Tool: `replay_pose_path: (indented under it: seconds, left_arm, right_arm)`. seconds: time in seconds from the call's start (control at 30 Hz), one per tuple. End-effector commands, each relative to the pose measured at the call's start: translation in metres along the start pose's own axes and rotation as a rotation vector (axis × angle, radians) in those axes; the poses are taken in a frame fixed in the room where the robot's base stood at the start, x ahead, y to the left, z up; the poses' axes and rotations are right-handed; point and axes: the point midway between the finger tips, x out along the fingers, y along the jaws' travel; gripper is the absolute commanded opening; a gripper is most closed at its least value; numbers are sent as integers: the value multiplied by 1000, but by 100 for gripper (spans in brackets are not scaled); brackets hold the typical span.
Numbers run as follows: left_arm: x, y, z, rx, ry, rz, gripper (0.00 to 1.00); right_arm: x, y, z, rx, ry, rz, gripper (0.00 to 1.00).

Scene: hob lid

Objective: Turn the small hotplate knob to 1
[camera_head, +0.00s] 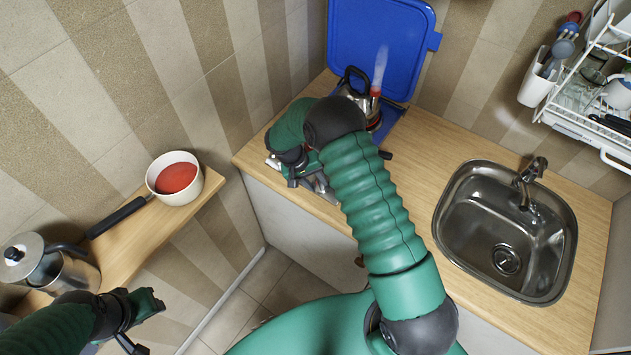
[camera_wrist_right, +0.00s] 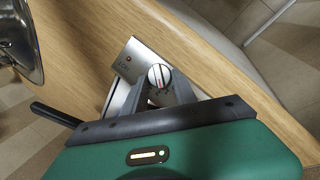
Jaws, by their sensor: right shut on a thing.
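The small hotplate knob (camera_wrist_right: 158,76) is a round silver dial with a dark mark, on a steel control panel (camera_wrist_right: 125,68) in the right wrist view. My right gripper (camera_wrist_right: 162,88) has its fingers on either side of the knob and is shut on it. The dial's numbers are too small to read. In the head view my right gripper (camera_head: 310,184) is at the front left of the worktop, and the arm hides the knob. My left gripper (camera_head: 142,314) is at lower left, away from the hob; its finger gap is unclear.
A steaming kettle (camera_head: 356,88) stands at the hob below the raised blue lid (camera_head: 376,40). A sink (camera_head: 478,222) is at the right of the worktop (camera_head: 412,150). A white pan with red contents (camera_head: 190,194) and a metal pot (camera_head: 72,273) stand on the left shelf.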

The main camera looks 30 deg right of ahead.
Motion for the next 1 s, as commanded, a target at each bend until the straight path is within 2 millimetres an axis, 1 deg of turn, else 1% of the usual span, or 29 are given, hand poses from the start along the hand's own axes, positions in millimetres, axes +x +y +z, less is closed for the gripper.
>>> replay_pose_path:
  seconds: [0.03,0.1,0.17,0.27,0.47,0.5,0.63,0.9,1.0]
  left_arm:
    - [8,0,2,0,0,0,36]
    - [16,0,4,0,0,0,36]
    - [20,0,5,0,0,0,36]
    - [20,0,5,0,0,0,36]
    - [18,0,4,0,0,0,36]
    - [18,0,4,0,0,0,36]
    - [18,0,4,0,0,0,36]
    - [18,0,4,0,0,0,36]
    - [20,0,5,0,0,0,36]
  right_arm:
    - [3,-4,0,-28,3,10,0]
    - [4,-5,-1,-86,4,32,0]
    - [4,-5,0,-130,4,49,0]
    - [1,-3,0,-163,1,60,0]
    - [0,-3,0,-163,0,58,0]
    - [0,-4,0,-163,0,58,37]
    - [0,-3,0,-162,0,59,54]
    - [0,-3,0,-161,1,59,54]
    - [-6,-3,-1,-161,3,59,54]
